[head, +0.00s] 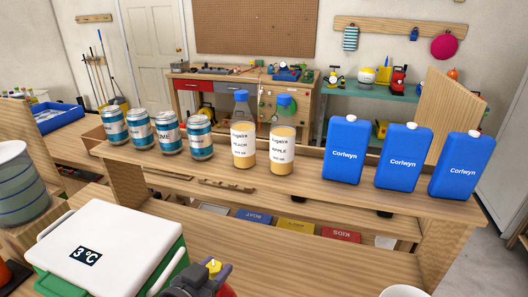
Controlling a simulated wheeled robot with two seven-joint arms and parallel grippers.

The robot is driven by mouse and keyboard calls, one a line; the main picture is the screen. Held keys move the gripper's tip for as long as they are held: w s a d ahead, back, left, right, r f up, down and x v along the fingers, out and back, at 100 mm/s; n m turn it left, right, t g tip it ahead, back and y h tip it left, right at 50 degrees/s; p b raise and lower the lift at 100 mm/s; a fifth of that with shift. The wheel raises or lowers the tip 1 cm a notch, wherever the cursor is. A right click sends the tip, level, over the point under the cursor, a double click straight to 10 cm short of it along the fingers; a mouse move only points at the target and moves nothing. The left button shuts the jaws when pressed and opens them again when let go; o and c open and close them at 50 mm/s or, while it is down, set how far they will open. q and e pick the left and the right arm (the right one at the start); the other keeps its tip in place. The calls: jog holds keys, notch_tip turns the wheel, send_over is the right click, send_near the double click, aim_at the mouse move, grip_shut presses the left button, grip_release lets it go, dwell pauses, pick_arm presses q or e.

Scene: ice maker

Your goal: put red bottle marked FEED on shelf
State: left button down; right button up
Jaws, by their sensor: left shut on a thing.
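My left gripper (208,281) is at the bottom edge of the head view, right of the white cooler lid. It is shut on a red thing with a yellow tip (213,266), which seems to be the red bottle. Only a sliver of red (228,291) shows; the rest is hidden by the gripper and the frame edge, and no FEED marking is visible. The wooden shelf (270,205) stands ahead, with its top row full from cans to blue containers. My right gripper is not in view.
Silver-blue cans (140,128), two blue-capped bottles (243,140) and blue Corlwyn containers (402,160) line the shelf top. Boxes marked BOAT (254,216) and KIDS (341,234) sit lower. A cooler (105,240) reading 3°C is at front left. Bare wood (290,255) lies at front centre.

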pick_arm(q)
jog(key=s+a+r+m+g+h+b, duration=0.3)
jog(key=s+a+m+g+h+b, duration=0.1)
jog(key=s+m+h, duration=0.2)
jog(key=shift+s+a+g+b, duration=0.3)
jog(key=shift+a+g+b, duration=0.05)
jog(key=shift+g+b, duration=0.05)
dwell(0.7)
